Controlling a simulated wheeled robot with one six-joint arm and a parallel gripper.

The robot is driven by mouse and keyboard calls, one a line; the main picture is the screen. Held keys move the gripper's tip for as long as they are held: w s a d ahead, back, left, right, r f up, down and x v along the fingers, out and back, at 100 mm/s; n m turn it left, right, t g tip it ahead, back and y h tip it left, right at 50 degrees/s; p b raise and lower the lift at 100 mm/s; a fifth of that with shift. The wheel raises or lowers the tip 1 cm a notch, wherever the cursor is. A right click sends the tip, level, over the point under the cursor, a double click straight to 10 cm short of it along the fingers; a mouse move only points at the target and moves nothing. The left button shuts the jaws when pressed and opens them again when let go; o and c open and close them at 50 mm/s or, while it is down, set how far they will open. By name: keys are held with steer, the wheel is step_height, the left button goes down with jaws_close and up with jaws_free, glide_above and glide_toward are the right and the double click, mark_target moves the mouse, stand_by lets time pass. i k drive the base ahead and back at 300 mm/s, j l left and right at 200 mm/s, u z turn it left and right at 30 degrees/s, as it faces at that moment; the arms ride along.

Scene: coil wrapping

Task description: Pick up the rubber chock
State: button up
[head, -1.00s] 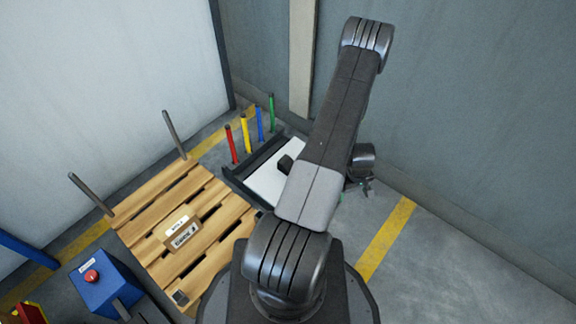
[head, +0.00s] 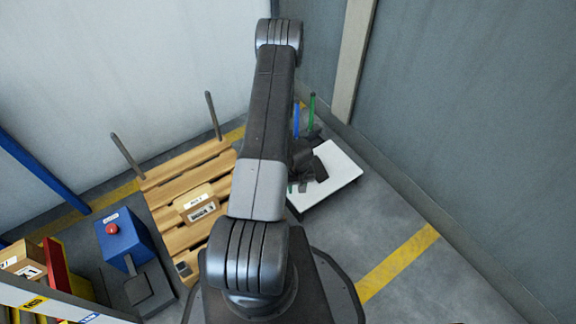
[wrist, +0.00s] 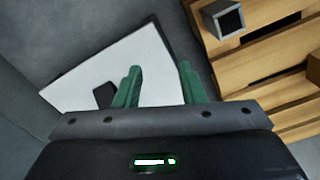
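A dark, angular block, which I take to be the rubber chock (wrist: 103,95), lies on a white-topped platform (wrist: 70,88). In the wrist view it is just left of the left finger, which partly overlaps it. My gripper (wrist: 160,85) has two green fingers spread apart, with only the white surface between them. In the head view my gripper (head: 297,188) hangs over the left edge of the white platform (head: 342,172). Dark wrist parts there make the chock hard to tell apart.
A wooden pallet (head: 165,192) with a labelled carton (head: 197,204) and two grey posts stands left. A blue box with a red button (head: 122,240) is further left. Blue (head: 296,120) and green (head: 312,112) posts rise behind the platform. Floor is clear to the right.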

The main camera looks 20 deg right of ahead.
mark_target(322, 174)
steer(key=i+l+u, duration=0.1)
steer(key=l+u, duration=0.3)
steer(key=l, duration=0.4)
steer(key=l+u, duration=0.35)
steer(key=l, duration=0.45)
